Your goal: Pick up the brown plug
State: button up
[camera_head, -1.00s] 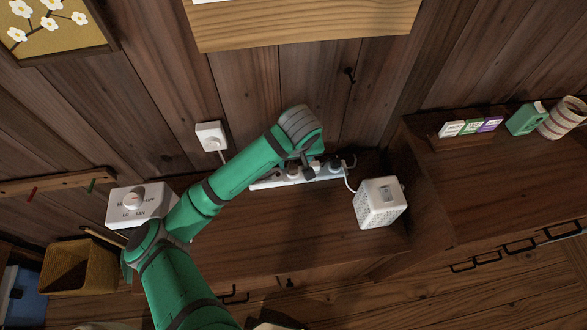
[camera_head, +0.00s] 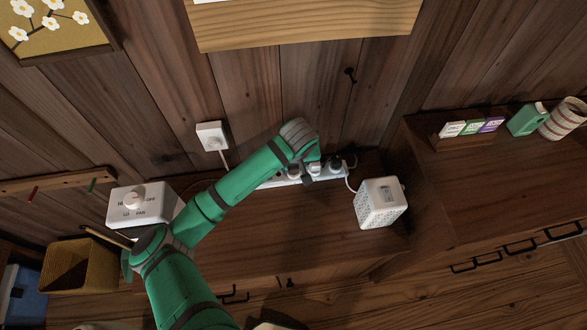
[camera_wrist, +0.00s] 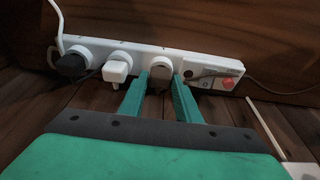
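The brown plug (camera_wrist: 160,75) sits in the white power strip (camera_wrist: 205,72), seen end-on in the wrist view. My gripper (camera_wrist: 161,82) is open, with one green finger on each side of the plug. A narrow gap seems to show beside the plug; contact cannot be told. A white plug (camera_wrist: 117,68) sits just left of my left finger, with a black plug (camera_wrist: 72,65) further left. In the head view my arm reaches over the strip (camera_head: 283,182) and hides part of it; the brown plug is hard to make out there.
A red switch (camera_wrist: 228,84) is at the strip's right end in the wrist view. In the head view a white cube (camera_head: 380,204) stands right of the strip and a white control box (camera_head: 140,205) left. A wall outlet (camera_head: 212,136) is behind. The shelf front is clear.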

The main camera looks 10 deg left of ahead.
jog(key=c, duration=0.5)
